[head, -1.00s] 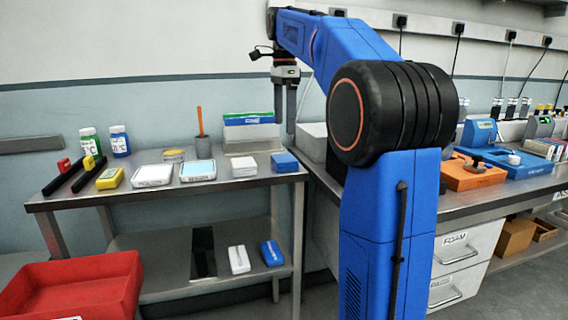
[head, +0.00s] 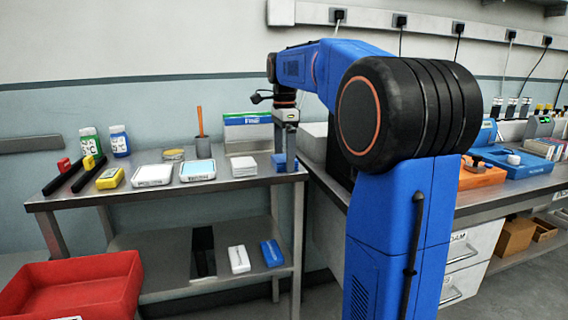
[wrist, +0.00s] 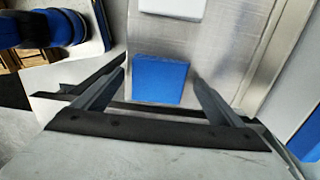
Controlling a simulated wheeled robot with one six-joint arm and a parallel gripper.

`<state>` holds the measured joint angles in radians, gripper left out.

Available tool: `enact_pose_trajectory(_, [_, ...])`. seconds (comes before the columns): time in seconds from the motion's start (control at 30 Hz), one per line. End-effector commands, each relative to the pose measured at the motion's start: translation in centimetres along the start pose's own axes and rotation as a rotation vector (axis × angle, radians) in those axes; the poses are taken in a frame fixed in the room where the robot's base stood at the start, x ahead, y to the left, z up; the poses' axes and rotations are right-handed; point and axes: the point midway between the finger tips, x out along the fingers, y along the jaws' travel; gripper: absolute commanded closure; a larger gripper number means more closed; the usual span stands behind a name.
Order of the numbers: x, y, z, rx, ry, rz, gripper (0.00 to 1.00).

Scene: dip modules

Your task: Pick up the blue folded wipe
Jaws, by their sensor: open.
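The blue folded wipe (wrist: 160,79) lies flat on the steel table in the wrist view, between and just beyond the two fingers. In the head view the wipe (head: 277,162) is at the table's right end, partly hidden behind my gripper. My gripper (head: 285,168) points down over the wipe there. In the wrist view my gripper (wrist: 160,72) is open, with one finger on each side of the wipe and nothing held. I cannot tell whether the fingertips touch the table.
A white folded stack (head: 243,166) lies just left of the wipe. A green-and-blue box (head: 247,131) stands behind, and a cup with an orange stick (head: 201,145) is farther left. White trays (head: 152,175) lie left. A blue pack (head: 271,253) sits on the lower shelf.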

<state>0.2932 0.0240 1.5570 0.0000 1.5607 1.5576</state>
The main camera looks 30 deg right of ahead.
Motion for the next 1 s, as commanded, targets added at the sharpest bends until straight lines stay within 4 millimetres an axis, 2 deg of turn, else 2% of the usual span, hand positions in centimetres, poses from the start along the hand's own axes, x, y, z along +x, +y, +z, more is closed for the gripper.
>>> enact_pose_trajectory(0.23, [0.2,0.0,0.0,0.0,0.0,0.0,0.09])
enact_pose_trajectory(0.27, [0.2,0.0,0.0,0.0,0.0,0.0,0.14])
enact_pose_trajectory(0.4, [0.2,0.0,0.0,0.0,0.0,0.0,0.48])
enact_pose_trajectory(0.43, [0.2,0.0,0.0,0.0,0.0,0.0,0.53])
enact_pose_trajectory(0.77, [-0.2,0.0,0.0,0.0,0.0,-0.001,0.53])
enact_pose_trajectory(0.87, [-1.1,-0.1,0.0,0.0,0.0,-0.002,0.53])
enact_pose_trajectory(1.0, [-3.5,-0.1,0.0,0.0,0.0,-0.003,0.53])
